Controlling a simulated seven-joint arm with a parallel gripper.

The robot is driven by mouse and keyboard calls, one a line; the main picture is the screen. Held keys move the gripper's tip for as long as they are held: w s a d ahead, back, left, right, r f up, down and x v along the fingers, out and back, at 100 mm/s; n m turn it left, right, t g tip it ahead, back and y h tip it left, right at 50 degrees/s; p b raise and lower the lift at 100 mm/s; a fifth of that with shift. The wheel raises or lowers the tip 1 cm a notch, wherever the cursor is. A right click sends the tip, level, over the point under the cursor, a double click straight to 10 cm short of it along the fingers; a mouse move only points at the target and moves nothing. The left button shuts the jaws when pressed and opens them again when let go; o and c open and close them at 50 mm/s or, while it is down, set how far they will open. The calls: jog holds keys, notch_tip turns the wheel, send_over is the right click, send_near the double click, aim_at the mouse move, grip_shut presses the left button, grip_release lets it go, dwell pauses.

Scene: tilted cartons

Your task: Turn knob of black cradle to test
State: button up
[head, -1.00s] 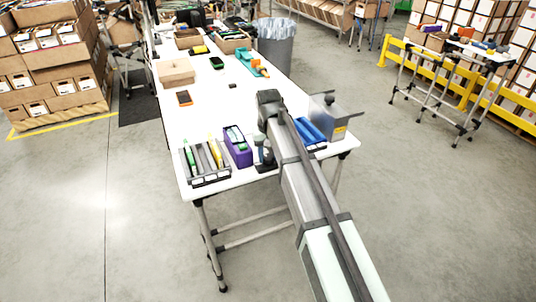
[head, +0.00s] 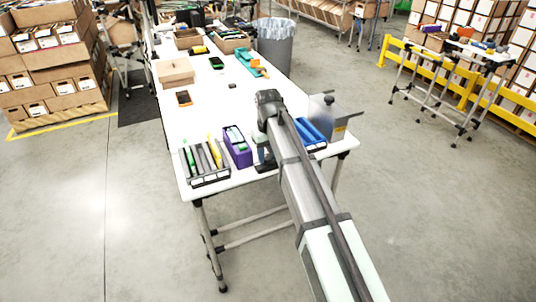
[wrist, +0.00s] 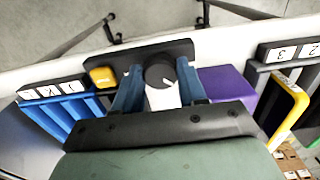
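The black cradle (wrist: 125,60) lies below my gripper in the wrist view, along the table edge. Its round dark knob (wrist: 160,71) carries a short white pointer mark, angled to the lower right. A yellow labelled piece (wrist: 102,77) sits on the cradle left of the knob. My gripper (wrist: 159,80) is open, with one blue finger on each side of the knob. Gaps show between the fingers and the knob, and I cannot tell whether either touches it. In the head view the cradle (head: 266,167) is mostly hidden by my arm.
A purple bin (head: 238,149) and a grey file rack (head: 207,172) stand left of the cradle. A blue bin (head: 309,134) and a grey metal box (head: 330,116) stand to the right. The white table (head: 208,110) has free room behind them.

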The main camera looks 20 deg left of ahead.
aim_at(269, 157)
jog(key=shift+o, duration=1)
jog(key=shift+r, duration=0.1)
notch_tip(269, 157, up, 14)
jog(key=shift+f, duration=0.2)
